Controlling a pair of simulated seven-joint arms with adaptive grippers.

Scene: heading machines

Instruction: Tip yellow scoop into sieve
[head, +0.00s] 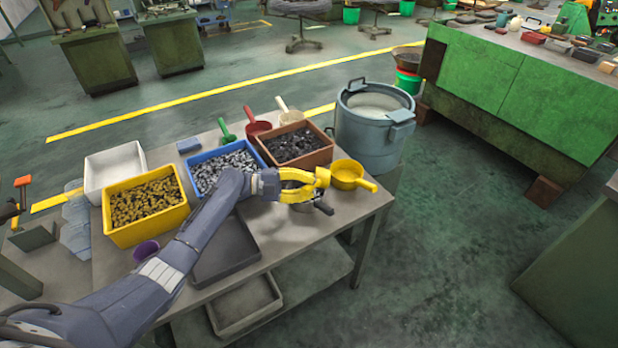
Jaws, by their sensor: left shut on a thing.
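My left gripper (322,178), with yellow fingers, is shut at the near rim side of the yellow scoop (347,172). The scoop's bowl faces up beside the fingertips, and its handle points to the lower right. Whether the bowl holds anything is too small to tell. A large grey-blue round tub (368,138) stands behind the scoop at the table's far right corner. A pale round surface (374,104) shows inside its rim; I cannot tell for sure that it is the sieve. The scoop is apart from the tub opening. My right gripper is not in view.
On the table are a yellow bin (143,232) of brass-coloured pieces, a blue bin (259,159) of grey pieces, a brown bin (318,157) of dark pieces and an empty white bin (90,182). Green (227,137), red (257,126) and cream (289,113) scoops stand behind.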

